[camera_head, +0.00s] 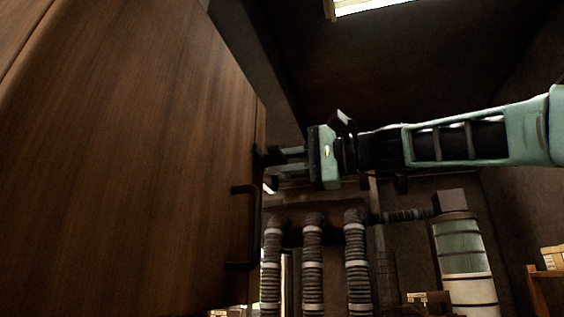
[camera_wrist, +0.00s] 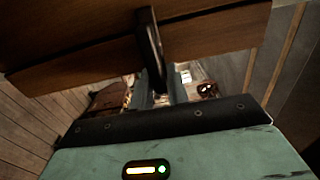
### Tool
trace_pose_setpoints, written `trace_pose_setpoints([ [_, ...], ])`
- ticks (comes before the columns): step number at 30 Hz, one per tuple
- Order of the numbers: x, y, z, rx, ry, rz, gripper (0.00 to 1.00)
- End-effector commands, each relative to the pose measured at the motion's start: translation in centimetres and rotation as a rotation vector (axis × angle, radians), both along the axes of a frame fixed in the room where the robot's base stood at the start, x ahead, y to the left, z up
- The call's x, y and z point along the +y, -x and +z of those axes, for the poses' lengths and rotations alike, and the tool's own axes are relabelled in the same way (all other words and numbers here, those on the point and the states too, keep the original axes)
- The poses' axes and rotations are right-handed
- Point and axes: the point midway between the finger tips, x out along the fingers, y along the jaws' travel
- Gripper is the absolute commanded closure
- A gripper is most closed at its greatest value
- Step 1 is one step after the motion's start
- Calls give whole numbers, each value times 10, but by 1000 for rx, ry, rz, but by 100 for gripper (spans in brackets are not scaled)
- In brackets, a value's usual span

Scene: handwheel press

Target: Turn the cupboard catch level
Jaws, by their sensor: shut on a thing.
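The cupboard (camera_head: 140,150) fills the left of the head view, with its brown wooden front seen at a steep angle. The cupboard catch (camera_head: 262,155) is a small dark piece at the right edge of that front. In the wrist view the catch (camera_wrist: 149,42) is a dark bar running up and down the picture across the wood. My gripper (camera_head: 275,168) reaches in from the right, its fingers pointing at the catch. In the wrist view my gripper (camera_wrist: 160,88) is shut on the catch's near end, between the two fingers. I cannot tell the catch's exact angle.
A dark bar handle (camera_head: 257,225) stands out from the cupboard front just below my gripper. Ribbed pipes (camera_head: 313,260) and a green and white tank (camera_head: 465,260) stand behind and below my arm. A shelf with boxes (camera_head: 552,260) is at the far right.

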Motion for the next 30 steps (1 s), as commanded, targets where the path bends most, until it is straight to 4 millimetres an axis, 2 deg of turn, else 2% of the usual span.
trace_pose_setpoints([
  [5, -1, -1, -1, 3, 0, -2, 100],
  [6, -1, -1, -1, 3, 0, -2, 81],
  [8, -1, -1, -1, 3, 0, -1, 65],
  [23, -4, 1, -1, 0, 0, -1, 65],
  [26, -14, 4, -3, -1, 0, -4, 65],
  [30, -40, 13, -4, -3, -1, -6, 65],
])
